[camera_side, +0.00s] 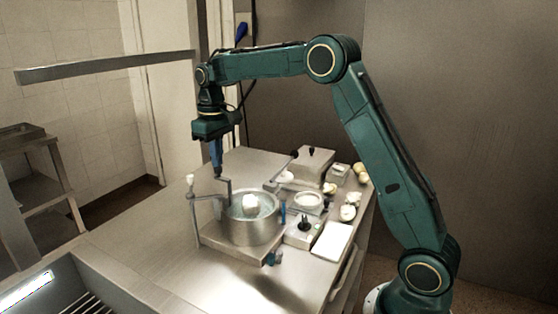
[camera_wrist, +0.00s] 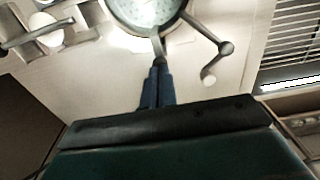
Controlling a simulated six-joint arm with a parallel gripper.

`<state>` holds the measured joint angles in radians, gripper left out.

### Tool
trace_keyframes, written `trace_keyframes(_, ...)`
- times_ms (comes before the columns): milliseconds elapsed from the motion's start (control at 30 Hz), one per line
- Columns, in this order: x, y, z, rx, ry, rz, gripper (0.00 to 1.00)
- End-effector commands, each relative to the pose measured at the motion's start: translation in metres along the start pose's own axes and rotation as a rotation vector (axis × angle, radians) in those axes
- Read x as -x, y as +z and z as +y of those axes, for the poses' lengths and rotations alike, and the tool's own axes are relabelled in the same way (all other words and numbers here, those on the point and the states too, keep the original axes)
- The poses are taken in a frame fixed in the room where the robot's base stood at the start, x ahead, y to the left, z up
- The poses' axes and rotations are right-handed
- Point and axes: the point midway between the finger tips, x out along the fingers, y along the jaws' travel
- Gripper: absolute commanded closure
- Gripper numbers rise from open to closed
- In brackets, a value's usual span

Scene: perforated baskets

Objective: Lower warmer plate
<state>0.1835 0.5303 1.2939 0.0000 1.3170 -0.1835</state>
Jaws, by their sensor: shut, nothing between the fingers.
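The round metal warmer (camera_side: 250,232) stands on a square base on the steel table. A pale speckled plate (camera_side: 238,210) shows inside its rim, with a small white object on it. The plate also shows at the top edge of the wrist view (camera_wrist: 140,10). A bent dark bar (camera_side: 224,182) rises at the warmer's left rim. My gripper (camera_side: 217,174) points down at the upper end of this bar. In the wrist view its blue fingers (camera_wrist: 159,64) are together, with their tips close to the bar's end; I cannot tell if they touch it.
A crank with a pale knob (camera_side: 190,180) stands left of the warmer. A lidded metal box (camera_side: 310,165), a small dish (camera_side: 308,200), a white tray (camera_side: 332,239) and several pale round items (camera_side: 348,212) crowd the right. The table's front left is clear.

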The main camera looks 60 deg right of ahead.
Motion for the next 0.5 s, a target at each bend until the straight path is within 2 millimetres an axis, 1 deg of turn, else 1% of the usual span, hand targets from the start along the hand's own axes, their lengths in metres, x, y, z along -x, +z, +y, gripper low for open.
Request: trace_keyframes(500,-0.0112,0.0,0.0,0.0,0.0,-0.001,1.0)
